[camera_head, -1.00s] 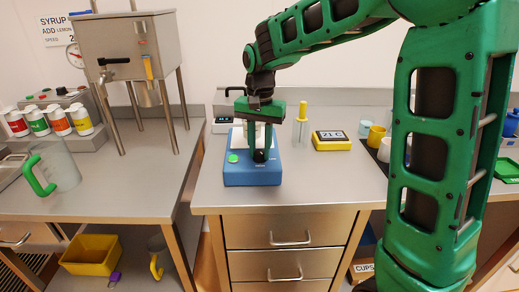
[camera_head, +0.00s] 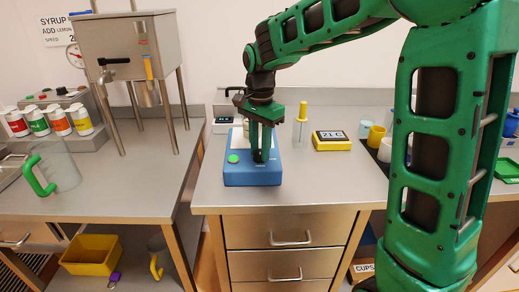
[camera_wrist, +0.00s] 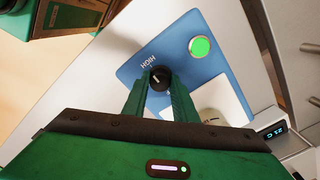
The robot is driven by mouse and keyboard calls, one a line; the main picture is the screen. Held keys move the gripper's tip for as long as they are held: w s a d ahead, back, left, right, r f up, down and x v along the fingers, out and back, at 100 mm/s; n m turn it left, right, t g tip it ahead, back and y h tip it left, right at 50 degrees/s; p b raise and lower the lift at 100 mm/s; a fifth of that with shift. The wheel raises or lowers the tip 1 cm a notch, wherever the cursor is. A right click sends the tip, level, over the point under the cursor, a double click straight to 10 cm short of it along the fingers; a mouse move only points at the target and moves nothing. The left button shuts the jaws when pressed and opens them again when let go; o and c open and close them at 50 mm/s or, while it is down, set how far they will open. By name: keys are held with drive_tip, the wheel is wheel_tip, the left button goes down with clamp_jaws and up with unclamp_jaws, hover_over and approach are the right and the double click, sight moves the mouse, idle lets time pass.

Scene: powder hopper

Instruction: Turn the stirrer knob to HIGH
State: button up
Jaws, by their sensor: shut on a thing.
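The blue stirrer (camera_head: 252,176) stands near the front left of the right-hand counter, with a green button (camera_head: 233,158) and a white top plate. In the wrist view its black knob (camera_wrist: 159,77) has a white pointer line, and the word HIGH (camera_wrist: 148,61) is printed just beside it. My gripper (camera_wrist: 162,88) is over the stirrer, its two green fingers shut on the knob from either side. The pointer line looks turned roughly toward the HIGH print, but I cannot tell if it lines up exactly. In the head view my gripper (camera_head: 263,150) hides most of the knob.
A scale with a dark display (camera_head: 223,120) is behind the stirrer. The counter in front and to the right is clear.

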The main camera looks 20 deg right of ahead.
sight(260, 151)
drive_tip(key=shift+w+r, duration=0.15)
drive_tip(key=o, duration=1)
drive_tip(key=shift+o, duration=0.2)
wheel_tip(260, 151, up, 11)
drive_tip(key=shift+f, duration=0.2)
